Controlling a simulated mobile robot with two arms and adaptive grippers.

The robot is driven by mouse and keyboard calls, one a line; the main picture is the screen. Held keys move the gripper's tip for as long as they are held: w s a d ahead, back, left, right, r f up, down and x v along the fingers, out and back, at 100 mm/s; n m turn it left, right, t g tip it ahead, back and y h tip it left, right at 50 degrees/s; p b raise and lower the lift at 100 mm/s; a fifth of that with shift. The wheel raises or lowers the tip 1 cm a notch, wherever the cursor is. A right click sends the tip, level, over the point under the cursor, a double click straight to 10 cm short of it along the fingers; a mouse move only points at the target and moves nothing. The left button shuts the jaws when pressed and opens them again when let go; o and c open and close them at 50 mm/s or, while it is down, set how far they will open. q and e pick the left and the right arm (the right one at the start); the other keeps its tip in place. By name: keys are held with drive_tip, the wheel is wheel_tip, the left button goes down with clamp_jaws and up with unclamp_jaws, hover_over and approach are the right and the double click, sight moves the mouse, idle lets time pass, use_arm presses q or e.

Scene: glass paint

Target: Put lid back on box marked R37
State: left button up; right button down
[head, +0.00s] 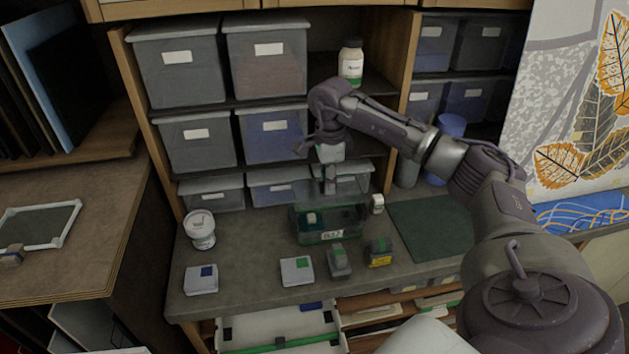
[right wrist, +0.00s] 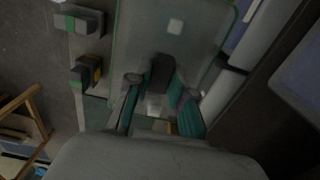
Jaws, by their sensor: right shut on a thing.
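The clear, green-tinted box marked R37 (head: 332,235) stands on the grey worktop with its label facing front. A small pale block (head: 311,218) shows inside it. My right gripper (head: 330,185) points down right above the box. In the right wrist view my right gripper (right wrist: 161,88) is shut on the dark handle of a clear lid (right wrist: 205,50), which spreads beneath the fingers. I cannot tell whether the lid touches the box rim. My left gripper is out of view.
A white tub (head: 200,229), several small blocks including one with yellow (head: 379,252), and a dark green mat (head: 432,226) surround the box. A white-capped bottle (head: 377,204) stands close to its right. Shelves of grey bins (head: 195,141) rise behind.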

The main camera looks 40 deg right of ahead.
drive_tip(key=shift+s+d+f, duration=0.1)
drive_tip(key=shift+d+f, duration=0.05)
drive_tip(key=shift+f, duration=0.3)
drive_tip(key=shift+d+f+b, duration=0.1)
drive_tip(key=shift+f+b, duration=0.25)
drive_tip(key=shift+b, duration=0.1)
drive_tip(key=shift+a+f+b, duration=0.2)
drive_tip(key=shift+f+b, duration=0.4)
drive_tip(key=shift+f, duration=0.2)
wheel_tip(320, 180, down, 2)
drive_tip(key=shift+f+b, duration=0.1)
drive_tip(key=shift+b, duration=0.65)
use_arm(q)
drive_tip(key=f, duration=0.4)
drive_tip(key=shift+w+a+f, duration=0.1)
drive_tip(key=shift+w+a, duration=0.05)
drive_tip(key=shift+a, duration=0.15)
use_arm(e)
drive_tip(key=shift+f, duration=0.35)
use_arm(q)
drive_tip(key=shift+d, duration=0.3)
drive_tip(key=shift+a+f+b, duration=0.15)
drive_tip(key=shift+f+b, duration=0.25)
drive_tip(key=shift+b, duration=0.2)
use_arm(e)
drive_tip(key=shift+f, duration=0.6)
drive_tip(key=c, duration=0.9)
unclamp_jaws()
drive_tip(key=shift+c, duration=0.2)
